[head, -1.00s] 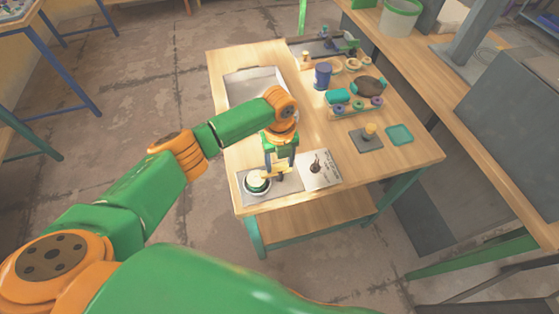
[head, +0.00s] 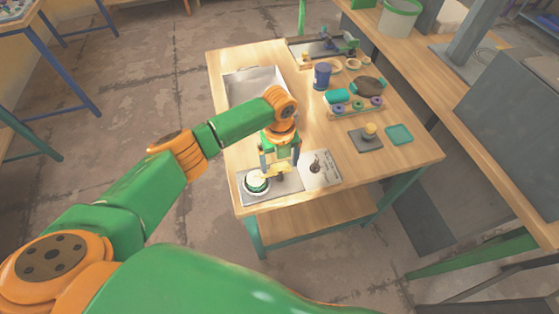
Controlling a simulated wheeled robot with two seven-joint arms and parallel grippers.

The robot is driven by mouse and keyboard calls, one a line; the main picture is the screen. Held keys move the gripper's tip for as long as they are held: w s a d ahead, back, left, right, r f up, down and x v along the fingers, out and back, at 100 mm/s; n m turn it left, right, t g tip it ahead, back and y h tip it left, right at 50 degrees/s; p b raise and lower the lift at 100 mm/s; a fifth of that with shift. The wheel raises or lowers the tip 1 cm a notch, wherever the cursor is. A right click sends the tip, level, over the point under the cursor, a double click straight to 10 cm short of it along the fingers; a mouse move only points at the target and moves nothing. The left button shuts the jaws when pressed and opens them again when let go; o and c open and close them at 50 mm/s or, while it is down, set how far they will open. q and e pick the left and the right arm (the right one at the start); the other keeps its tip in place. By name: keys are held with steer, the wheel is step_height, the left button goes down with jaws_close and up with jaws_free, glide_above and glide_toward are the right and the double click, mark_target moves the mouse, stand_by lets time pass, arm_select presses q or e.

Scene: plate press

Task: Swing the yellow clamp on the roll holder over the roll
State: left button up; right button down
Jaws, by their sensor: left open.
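The roll (head: 256,183) is a round white piece with a dark green ring, near the front left corner of the table. It sits at the left end of a grey plate (head: 287,187), the base of the roll holder. The yellow clamp (head: 277,171) shows just right of the roll, below and between the fingers of my left gripper (head: 280,162). My left gripper points down over the plate, and its fingers are apart. I cannot tell whether they touch the clamp. The gripper partly hides the back of the holder. My right gripper is not in view.
A white printed card (head: 320,170) with a small dark item lies right of the holder. A metal tray (head: 252,84) is behind my arm. A blue cup (head: 322,75), a knobbed grey plate (head: 366,138) and a teal square (head: 399,135) stand farther right.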

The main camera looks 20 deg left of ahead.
arm_select(q)
step_height(320, 180, up, 7)
steer(key=shift+r+b, duration=0.1)
steer(key=shift+b, duration=0.4)
